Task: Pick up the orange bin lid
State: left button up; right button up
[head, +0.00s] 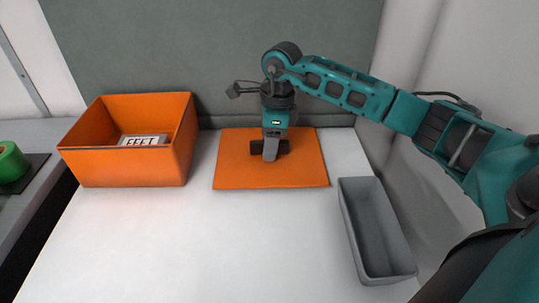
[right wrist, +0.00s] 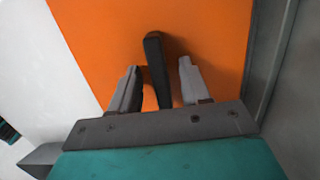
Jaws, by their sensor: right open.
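The orange bin lid (head: 235,168) lies flat on the white table, near the back wall. A dark handle bar stands on its middle; in the right wrist view the dark handle (right wrist: 156,65) shows on the orange lid (right wrist: 205,30). My right gripper (head: 270,152) points down over the lid's middle, at the handle. In the right wrist view my right gripper (right wrist: 158,80) has its two grey fingers apart, one on each side of the handle, with gaps showing. The fingers partly hide the handle in the head view. My left gripper is not in view.
An open orange bin (head: 125,172) holding a labelled item (head: 143,140) stands left of the lid. An empty grey tray (head: 362,232) stands at the right front. A back wall (head: 210,50) rises close behind the lid. The table's front middle is clear.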

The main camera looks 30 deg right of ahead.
grip_shut()
jog(key=shift+r, duration=0.1)
dwell(0.3)
jog(key=shift+r, duration=0.1)
